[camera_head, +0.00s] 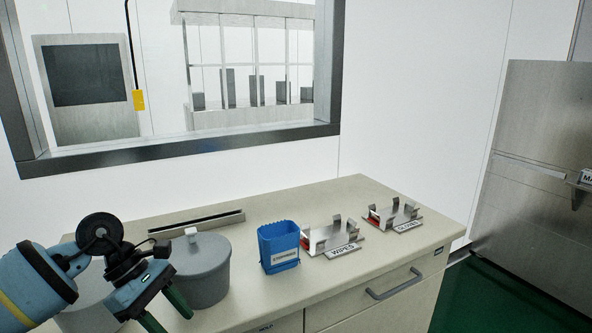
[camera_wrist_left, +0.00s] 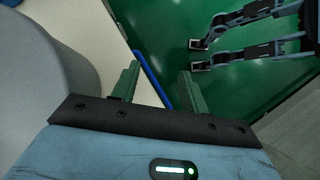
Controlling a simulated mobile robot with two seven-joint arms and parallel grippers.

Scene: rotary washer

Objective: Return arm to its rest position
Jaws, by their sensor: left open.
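My left arm comes in from the left in the head view. My left gripper (camera_head: 176,322) is open, with its green fingers apart and nothing between them. It is at the front left of the counter, in front of the grey lidded bin (camera_head: 205,268). The wrist view shows the same gripper (camera_wrist_left: 160,82) open, its fingers over the counter edge and the green floor (camera_wrist_left: 165,25). A large grey rounded surface (camera_wrist_left: 45,70) is close on its left. My right gripper cannot be made out in either view.
On the counter (camera_head: 335,285) stand a blue container (camera_head: 279,247), a metal holder labelled WIPES (camera_head: 332,238) and another metal holder (camera_head: 392,217). A long metal tray (camera_head: 197,223) lies at the back, below the window. A steel cabinet (camera_head: 540,185) stands at right.

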